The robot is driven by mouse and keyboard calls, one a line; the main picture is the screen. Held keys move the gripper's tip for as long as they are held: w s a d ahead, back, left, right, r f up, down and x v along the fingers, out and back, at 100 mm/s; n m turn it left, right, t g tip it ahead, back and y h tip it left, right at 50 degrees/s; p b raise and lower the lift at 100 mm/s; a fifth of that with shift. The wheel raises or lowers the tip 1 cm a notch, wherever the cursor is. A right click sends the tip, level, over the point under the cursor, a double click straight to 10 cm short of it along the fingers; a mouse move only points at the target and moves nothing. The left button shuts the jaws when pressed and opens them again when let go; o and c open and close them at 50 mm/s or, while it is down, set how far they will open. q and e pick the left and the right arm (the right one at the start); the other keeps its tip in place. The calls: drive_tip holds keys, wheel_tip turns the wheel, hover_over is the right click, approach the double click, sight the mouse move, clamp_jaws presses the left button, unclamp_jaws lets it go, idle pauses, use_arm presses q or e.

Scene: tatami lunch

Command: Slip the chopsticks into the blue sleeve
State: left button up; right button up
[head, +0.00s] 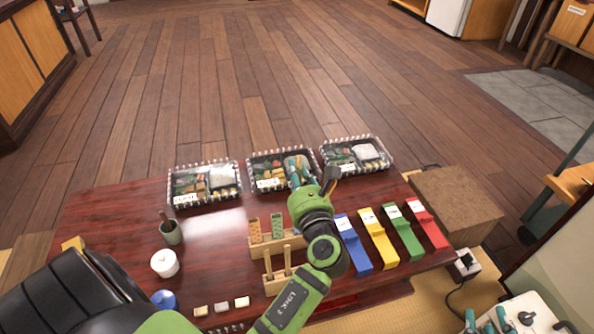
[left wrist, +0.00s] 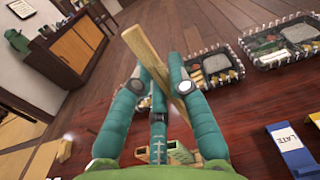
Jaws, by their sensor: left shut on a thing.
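My left gripper (head: 300,172) is above the table, behind the row of sleeves. In the left wrist view its teal fingers (left wrist: 160,75) are shut on light wooden chopsticks (left wrist: 148,50), held tilted; I cannot tell them apart as single sticks. A brown end of the chopsticks (head: 333,173) shows beside the gripper in the head view. The blue sleeve (head: 354,245) lies on the table right of my left forearm, apart from the chopsticks. It also shows in the left wrist view (left wrist: 291,152), with a white label. My right gripper (head: 485,318) is at the bottom right, its teal fingers apart and empty.
Yellow (head: 379,240), green (head: 405,235) and red (head: 428,224) sleeves lie right of the blue one. Three bento boxes (head: 205,184) line the table's far edge. A wooden rack (head: 277,284) is left of my forearm. A white jar (head: 164,263) and a cup (head: 171,233) stand left.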

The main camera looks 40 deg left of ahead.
use_arm(q)
drive_tip(key=shift+f, duration=0.1)
idle(0.3)
drive_tip(key=shift+f+b, duration=0.4)
drive_tip(key=shift+f, duration=0.35)
drive_tip(key=shift+f, duration=0.25)
drive_tip(key=shift+f+b, duration=0.5)
drive_tip(key=shift+f, duration=0.3)
drive_tip(key=shift+f, duration=0.3)
idle(0.3)
drive_tip(key=shift+f+b, duration=0.5)
drive_tip(key=shift+f, duration=0.2)
drive_tip(key=o, duration=0.8)
